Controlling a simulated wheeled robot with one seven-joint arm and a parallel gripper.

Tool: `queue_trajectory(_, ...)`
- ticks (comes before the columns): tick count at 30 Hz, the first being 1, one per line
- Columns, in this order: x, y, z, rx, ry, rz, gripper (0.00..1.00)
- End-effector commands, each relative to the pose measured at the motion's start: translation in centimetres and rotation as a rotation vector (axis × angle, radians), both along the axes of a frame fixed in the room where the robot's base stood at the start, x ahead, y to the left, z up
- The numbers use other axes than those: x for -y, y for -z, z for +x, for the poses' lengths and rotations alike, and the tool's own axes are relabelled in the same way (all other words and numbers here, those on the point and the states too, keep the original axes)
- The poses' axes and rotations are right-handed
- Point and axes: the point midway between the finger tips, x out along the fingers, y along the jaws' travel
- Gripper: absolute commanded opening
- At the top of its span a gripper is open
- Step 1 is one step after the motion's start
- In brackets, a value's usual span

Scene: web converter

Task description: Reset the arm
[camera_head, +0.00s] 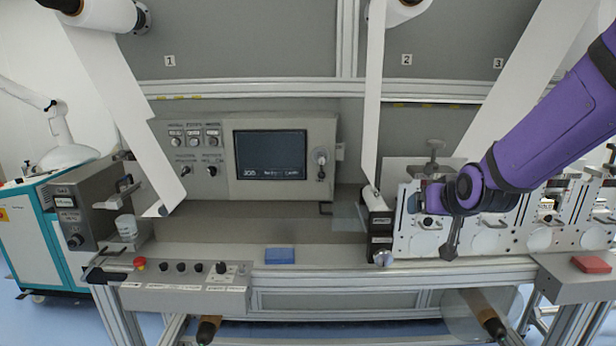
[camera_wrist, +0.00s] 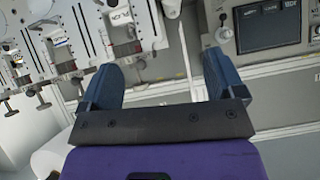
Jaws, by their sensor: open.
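My purple arm reaches in from the upper right in the head view, in front of the white roller plates.
A control box with a dark screen (camera_head: 270,154) stands at the centre. A blue block (camera_head: 280,256) lies on the front ledge, and a red block (camera_head: 591,264) lies at the right. A button panel (camera_head: 185,290) with a red knob (camera_head: 140,263) is at the left. White webs hang from above.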

Motion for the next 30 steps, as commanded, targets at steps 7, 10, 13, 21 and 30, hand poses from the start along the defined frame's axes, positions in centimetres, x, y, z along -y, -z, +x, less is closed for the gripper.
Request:
queue_trajectory(7, 1.0, -4.5, -6.9, -0.122, -0.019, -0.012, 0.88)
queue_trajectory(10, 1.4, -5.9, -10.0, -0.175, -0.025, -0.020, 0.88)
queue_trajectory(13, 1.8, -7.0, -13.3, -0.229, -0.030, -0.029, 0.88)
queue_trajectory(21, 2.8, -9.0, -22.6, -0.371, -0.033, -0.058, 0.88)
queue_trajectory(30, 3.4, -9.3, -28.8, -0.472, -0.030, -0.078, 0.88)
